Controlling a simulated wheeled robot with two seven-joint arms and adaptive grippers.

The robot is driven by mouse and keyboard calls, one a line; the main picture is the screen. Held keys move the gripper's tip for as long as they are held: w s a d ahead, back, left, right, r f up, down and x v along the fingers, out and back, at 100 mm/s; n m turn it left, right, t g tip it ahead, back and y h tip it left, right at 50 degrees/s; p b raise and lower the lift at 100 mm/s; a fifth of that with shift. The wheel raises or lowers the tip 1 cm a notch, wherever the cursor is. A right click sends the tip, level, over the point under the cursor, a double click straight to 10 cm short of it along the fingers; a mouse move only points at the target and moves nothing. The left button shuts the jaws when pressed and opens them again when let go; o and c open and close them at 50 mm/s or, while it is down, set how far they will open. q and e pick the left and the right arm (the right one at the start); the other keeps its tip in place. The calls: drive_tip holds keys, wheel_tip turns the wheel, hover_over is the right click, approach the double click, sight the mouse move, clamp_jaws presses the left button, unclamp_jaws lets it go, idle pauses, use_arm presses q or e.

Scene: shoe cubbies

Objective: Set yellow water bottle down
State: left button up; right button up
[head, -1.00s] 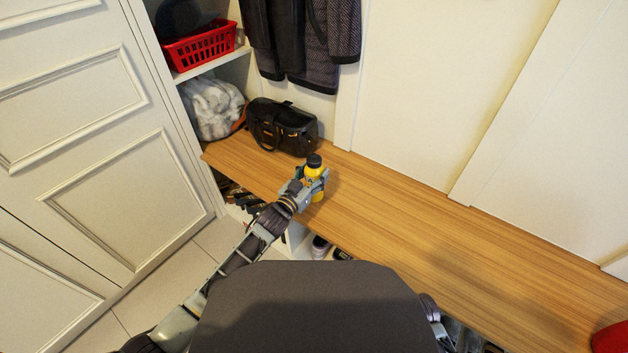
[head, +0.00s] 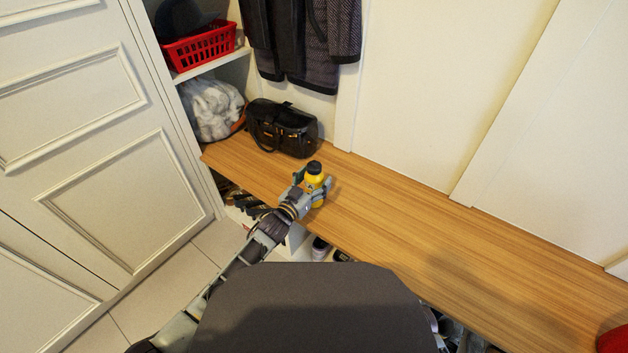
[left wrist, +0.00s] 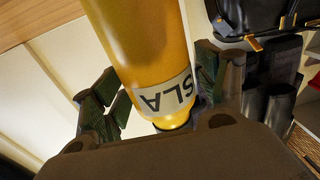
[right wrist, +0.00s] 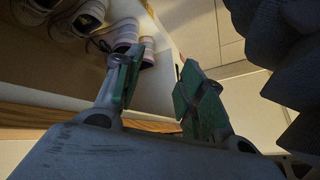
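The yellow water bottle (head: 316,186), with a black cap, is upright at the front edge of the wooden bench (head: 420,225) and appears to rest on it. My left gripper (head: 313,182) is around the bottle, with one finger on each side. In the left wrist view, the bottle (left wrist: 145,45) with its white lettered band lies between the fingers (left wrist: 160,98), and a gap shows beside the left finger. The left gripper looks open. My right gripper (right wrist: 155,85) is open and empty, low near the shoe cubbies.
A black handbag (head: 282,128) sits on the bench behind the bottle. A red basket (head: 199,45) is on a shelf at the back left. Shoes (right wrist: 120,40) are in the cubbies below. The bench to the right of the bottle is clear, up to a red object (head: 612,338).

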sight(309, 185)
use_arm(q)
drive_tip(key=shift+r, duration=0.1)
idle(0.3)
drive_tip(key=shift+p+v, duration=1.1)
drive_tip(key=shift+v, duration=1.9)
drive_tip(key=shift+p+v, duration=0.35)
drive_tip(key=shift+v, duration=0.85)
drive_tip(key=p+v, duration=0.1)
drive_tip(key=v, duration=0.2)
drive_tip(key=shift+s+a, duration=0.2)
drive_tip(key=shift+s, duration=0.05)
use_arm(e)
wheel_tip(309, 185, up, 8)
drive_tip(key=d+g+h, duration=0.1)
drive_tip(key=shift+s+d+n+g, duration=0.25)
drive_tip(key=shift+d+n+g, duration=0.05)
drive_tip(key=shift+n, duration=0.1)
use_arm(q)
drive_tip(key=shift+a, duration=0.1)
